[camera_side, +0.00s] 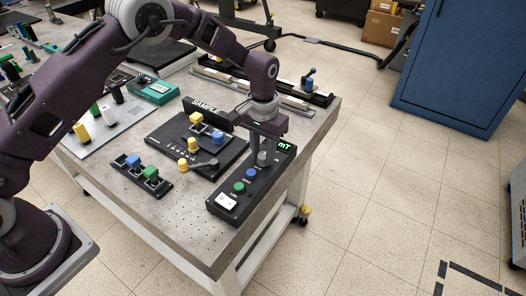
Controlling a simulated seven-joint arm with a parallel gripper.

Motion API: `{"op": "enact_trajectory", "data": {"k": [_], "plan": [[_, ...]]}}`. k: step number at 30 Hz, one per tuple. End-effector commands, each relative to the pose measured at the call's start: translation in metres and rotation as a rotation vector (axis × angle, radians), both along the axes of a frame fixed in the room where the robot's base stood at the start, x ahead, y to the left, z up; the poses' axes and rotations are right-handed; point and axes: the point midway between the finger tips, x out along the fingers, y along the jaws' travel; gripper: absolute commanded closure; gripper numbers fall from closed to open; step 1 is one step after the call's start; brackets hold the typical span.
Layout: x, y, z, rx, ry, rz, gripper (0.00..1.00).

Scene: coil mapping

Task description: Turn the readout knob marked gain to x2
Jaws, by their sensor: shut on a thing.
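The readout box (223,203) is a long black unit at the table's right front edge, with a green "mT" display (285,147) at its far end. A green knob (239,187), a blue knob (251,174) and a grey knob (263,158) stand in a row along its top. Their small labels and settings are too small to read. My gripper (257,161) points down over the box, its fingers shut at knob height by the blue and grey knobs. The fingers partly hide the contact, and I cannot tell for certain which knob they hold.
Left of the box, a black sample board (160,141) carries yellow and blue knobs and a dark lever. A small black strip (128,171) with blue and green pieces lies nearer the front. A teal meter (153,91) and a rail (240,81) lie behind. Bare perforated tabletop shows in front.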

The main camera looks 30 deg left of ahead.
Motion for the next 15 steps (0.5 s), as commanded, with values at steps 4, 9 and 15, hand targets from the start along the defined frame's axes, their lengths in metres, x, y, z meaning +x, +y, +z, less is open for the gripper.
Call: {"op": "enact_trajectory", "data": {"k": [4,9,15], "plan": [[0.001,-0.0002,0.0012,-0.001,-0.003,0.001,0.66],[0.0006,-0.0001,0.0008,-0.001,-0.002,0.001,0.48],[0.0004,-0.0001,0.0008,0.0,-0.001,0.001,0.48]]}}
